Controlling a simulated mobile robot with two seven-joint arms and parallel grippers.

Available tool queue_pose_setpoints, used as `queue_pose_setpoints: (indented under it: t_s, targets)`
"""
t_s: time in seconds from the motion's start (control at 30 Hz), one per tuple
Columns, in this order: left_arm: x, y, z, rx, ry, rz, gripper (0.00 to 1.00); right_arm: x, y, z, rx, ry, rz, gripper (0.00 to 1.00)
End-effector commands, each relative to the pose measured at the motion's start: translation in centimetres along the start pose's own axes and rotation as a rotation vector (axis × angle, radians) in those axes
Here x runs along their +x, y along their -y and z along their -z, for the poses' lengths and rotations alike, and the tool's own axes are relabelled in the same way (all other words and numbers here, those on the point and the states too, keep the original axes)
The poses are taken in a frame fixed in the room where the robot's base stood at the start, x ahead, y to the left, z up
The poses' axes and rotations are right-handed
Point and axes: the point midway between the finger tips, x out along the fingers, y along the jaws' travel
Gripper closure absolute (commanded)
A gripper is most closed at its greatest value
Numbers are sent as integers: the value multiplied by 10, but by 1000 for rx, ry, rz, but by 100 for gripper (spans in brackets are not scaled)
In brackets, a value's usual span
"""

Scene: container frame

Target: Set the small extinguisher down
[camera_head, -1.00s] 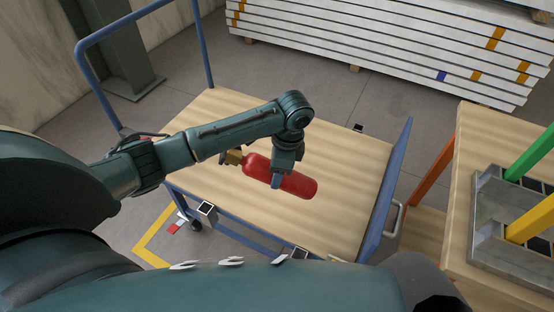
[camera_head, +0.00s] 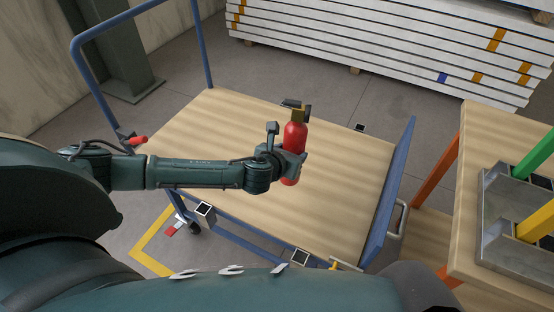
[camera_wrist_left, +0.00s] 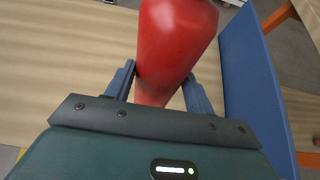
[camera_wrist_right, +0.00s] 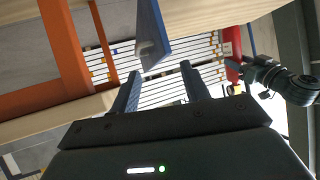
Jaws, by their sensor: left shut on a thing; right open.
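The small red extinguisher (camera_head: 295,137) is roughly upright over the wooden deck of the blue cart (camera_head: 225,125), its dark and brass valve at the top. My left gripper (camera_head: 291,160) is shut around its body from the left. In the left wrist view the red body (camera_wrist_left: 177,40) sits between the two fingers (camera_wrist_left: 160,78). I cannot tell whether its base touches the deck. The extinguisher also shows in the right wrist view (camera_wrist_right: 232,58), beside my left arm. My right gripper (camera_wrist_right: 158,78) is open and empty, and is outside the head view.
The cart has a tall blue handle (camera_head: 73,75) at the left and a blue end panel (camera_head: 388,195) at the right. A wooden table (camera_head: 466,190) with a metal fixture (camera_head: 497,220) stands at the right. Stacked white panels (camera_head: 385,40) lie behind. Most of the deck is clear.

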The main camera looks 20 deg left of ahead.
Motion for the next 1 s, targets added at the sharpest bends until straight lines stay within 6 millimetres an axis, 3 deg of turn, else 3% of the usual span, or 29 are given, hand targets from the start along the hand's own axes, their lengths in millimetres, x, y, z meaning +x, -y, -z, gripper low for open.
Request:
queue_pose_setpoints:
  t_s: [0.2, 0.47, 0.8, 1.0]
  targets:
    - [10, -2, 1, 86, 99, 162, 100, 2, 2, -4, 3, -3, 7, 54]
    - [16, 0, 5, 121, 146, 250, 100, 3, 2, -4, 3, -7, 11, 54]
    - [42, 0, 50, 121, 148, 257, 100, 12, 3, -16, 43, -28, 25, 54]
    - [48, 0, 58, 123, 150, 257, 100, 14, 2, -18, 63, -34, 22, 54]
